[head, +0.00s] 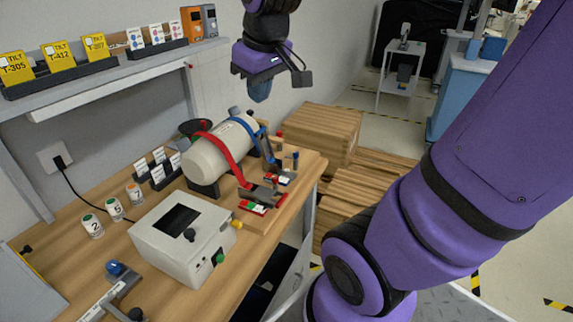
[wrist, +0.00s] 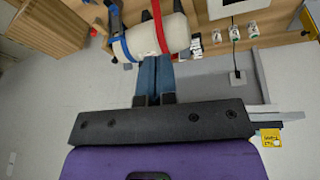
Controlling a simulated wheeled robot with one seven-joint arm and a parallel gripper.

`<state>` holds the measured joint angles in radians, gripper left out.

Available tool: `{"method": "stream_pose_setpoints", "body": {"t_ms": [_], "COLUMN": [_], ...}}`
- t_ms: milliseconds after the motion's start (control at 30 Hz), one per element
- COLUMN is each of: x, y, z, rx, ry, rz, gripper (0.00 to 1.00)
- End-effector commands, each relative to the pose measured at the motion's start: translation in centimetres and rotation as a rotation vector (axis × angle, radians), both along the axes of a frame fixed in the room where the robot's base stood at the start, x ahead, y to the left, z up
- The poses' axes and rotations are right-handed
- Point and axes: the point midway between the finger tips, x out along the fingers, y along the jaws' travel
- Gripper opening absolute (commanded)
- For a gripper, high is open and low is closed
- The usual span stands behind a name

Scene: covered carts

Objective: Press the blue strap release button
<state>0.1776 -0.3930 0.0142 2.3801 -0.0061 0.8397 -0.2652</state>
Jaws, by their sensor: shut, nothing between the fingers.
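A cream cylinder (head: 207,158) lies on a cradle on the wooden workbench, held by a red strap (head: 227,155) and a blue strap (head: 246,130). The blue strap runs down to a small buckle (head: 283,178) at the bench's right edge; its release button is too small to make out. My gripper (head: 260,90) is shut and empty, in the air above and behind the cylinder, apart from it. In the wrist view, my blue fingers (wrist: 155,65) overlap the cylinder's lower edge, and the blue strap (wrist: 122,48) is left of them.
The red strap's buckle (head: 260,197) sits nearer on the bench. A white box (head: 182,232) with a dark screen and knobs stands in front of the cylinder. A shelf (head: 110,75) with yellow tilt cards is on the left wall. Wooden crates (head: 320,128) stand behind the bench.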

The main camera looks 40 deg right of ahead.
Motion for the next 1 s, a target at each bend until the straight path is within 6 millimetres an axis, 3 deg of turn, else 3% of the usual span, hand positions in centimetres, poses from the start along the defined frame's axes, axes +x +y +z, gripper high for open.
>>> {"method": "stream_pose_setpoints", "body": {"t_ms": [567,1000], "x": [7.9,12.0], "y": [-7.4,-14.1], "z": [-5.7,-12.3], "rx": [-0.026,-0.012], "ry": [0.141,0.238], "rz": [0.08,0.15], "gripper": [0.0,0.0]}}
